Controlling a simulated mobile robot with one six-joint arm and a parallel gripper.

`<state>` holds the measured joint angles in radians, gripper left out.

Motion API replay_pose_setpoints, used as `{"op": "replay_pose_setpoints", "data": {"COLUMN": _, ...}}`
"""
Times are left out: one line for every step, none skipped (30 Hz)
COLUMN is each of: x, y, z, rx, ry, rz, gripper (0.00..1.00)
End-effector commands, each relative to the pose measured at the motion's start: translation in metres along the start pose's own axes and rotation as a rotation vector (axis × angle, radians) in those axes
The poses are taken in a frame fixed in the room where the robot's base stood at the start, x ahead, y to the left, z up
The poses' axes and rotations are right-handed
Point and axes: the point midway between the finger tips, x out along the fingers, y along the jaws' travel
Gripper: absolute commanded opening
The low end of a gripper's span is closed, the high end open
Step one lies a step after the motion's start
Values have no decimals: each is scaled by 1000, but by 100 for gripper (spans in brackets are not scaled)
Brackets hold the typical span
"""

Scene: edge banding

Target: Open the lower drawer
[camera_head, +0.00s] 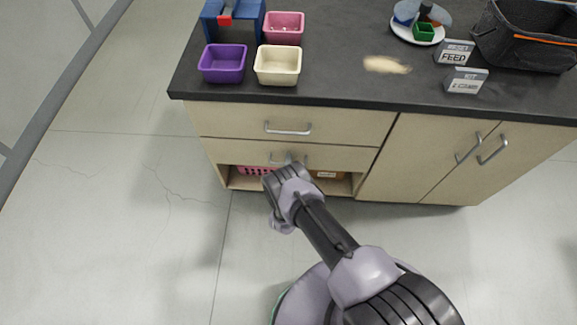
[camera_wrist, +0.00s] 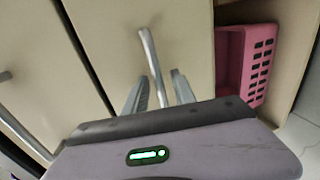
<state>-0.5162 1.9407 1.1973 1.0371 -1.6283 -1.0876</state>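The lower drawer (camera_head: 235,152) is a pale wood front that looks shut, flush with the cabinet. Its metal bar handle (camera_wrist: 151,58) runs between my fingers in the wrist view; in the head view it is partly hidden by my gripper. My gripper (camera_wrist: 160,92) is open, one finger on each side of the handle, with gaps visible. In the head view my gripper (camera_head: 289,160) is at the lower drawer's front. Whether a finger touches the handle cannot be told.
The upper drawer (camera_head: 240,120) with its own handle (camera_head: 288,129) is shut above. An open shelf below holds a pink basket (camera_head: 255,170) and an orange-brown box (camera_head: 328,175). Cabinet doors (camera_head: 430,150) stand right. The countertop (camera_head: 335,85) carries bins and signs. The floor in front is clear.

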Motion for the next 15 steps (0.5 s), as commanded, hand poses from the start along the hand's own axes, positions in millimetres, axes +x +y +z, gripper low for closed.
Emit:
{"op": "replay_pose_setpoints", "data": {"x": 1, "y": 0, "z": 0, "rx": 1, "ry": 0, "rz": 0, "gripper": 32}}
{"op": "replay_pose_setpoints", "data": {"x": 2, "y": 0, "z": 0, "rx": 1, "ry": 0, "rz": 0, "gripper": 32}}
{"op": "replay_pose_setpoints", "data": {"x": 2, "y": 0, "z": 0, "rx": 0, "ry": 0, "rz": 0, "gripper": 32}}
{"op": "replay_pose_setpoints", "data": {"x": 2, "y": 1, "z": 0, "rx": 0, "ry": 0, "rz": 0, "gripper": 32}}
{"op": "replay_pose_setpoints", "data": {"x": 2, "y": 1, "z": 0, "rx": 0, "ry": 0, "rz": 0, "gripper": 32}}
{"op": "replay_pose_setpoints", "data": {"x": 2, "y": 1, "z": 0, "rx": 0, "ry": 0, "rz": 0, "gripper": 32}}
{"op": "replay_pose_setpoints", "data": {"x": 2, "y": 1, "z": 0, "rx": 0, "ry": 0, "rz": 0, "gripper": 32}}
{"op": "replay_pose_setpoints", "data": {"x": 2, "y": 1, "z": 0, "rx": 0, "ry": 0, "rz": 0, "gripper": 32}}
{"op": "replay_pose_setpoints", "data": {"x": 1, "y": 1, "z": 0, "rx": 0, "ry": 0, "rz": 0, "gripper": 24}}
{"op": "replay_pose_setpoints", "data": {"x": 1, "y": 1, "z": 0, "rx": 0, "ry": 0, "rz": 0, "gripper": 18}}
{"op": "replay_pose_setpoints", "data": {"x": 1, "y": 1, "z": 0, "rx": 0, "ry": 0, "rz": 0, "gripper": 12}}
{"op": "replay_pose_setpoints", "data": {"x": 1, "y": 1, "z": 0, "rx": 0, "ry": -1, "rz": 0, "gripper": 4}}
{"op": "replay_pose_setpoints", "data": {"x": 1, "y": 1, "z": 0, "rx": 0, "ry": -1, "rz": 0, "gripper": 0}}
{"op": "replay_pose_setpoints", "data": {"x": 1, "y": 0, "z": 0, "rx": 0, "ry": -1, "rz": 0, "gripper": 0}}
{"op": "replay_pose_setpoints", "data": {"x": 1, "y": 0, "z": 0, "rx": 0, "ry": -1, "rz": 0, "gripper": 0}}
